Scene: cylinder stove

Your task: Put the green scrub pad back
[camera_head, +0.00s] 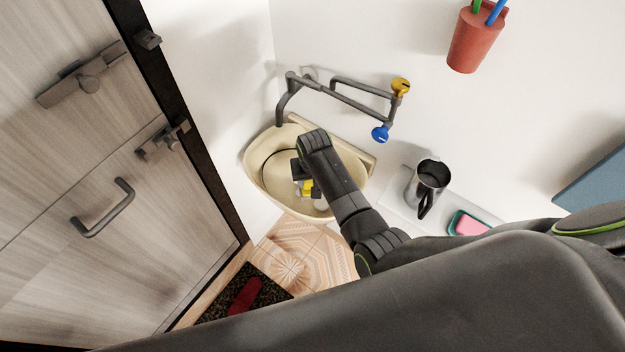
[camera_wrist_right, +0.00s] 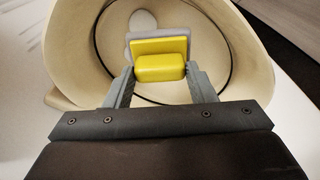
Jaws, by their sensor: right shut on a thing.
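My right gripper (camera_head: 307,178) reaches into the beige basin. It is shut on a yellow pad (camera_head: 307,188), which shows between both fingers (camera_wrist_right: 160,75) in the right wrist view. No plainly green pad shows elsewhere. My left gripper is not in view.
The basin (camera_head: 258,170) has a wall faucet with yellow (camera_head: 401,87) and blue (camera_head: 380,134) knobs above. A metal mug (camera_head: 431,178) and a teal dish (camera_head: 455,218) with a pink block (camera_head: 470,226) stand right on a white ledge. A red cup (camera_head: 474,42) hangs higher. A door (camera_head: 100,160) is left.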

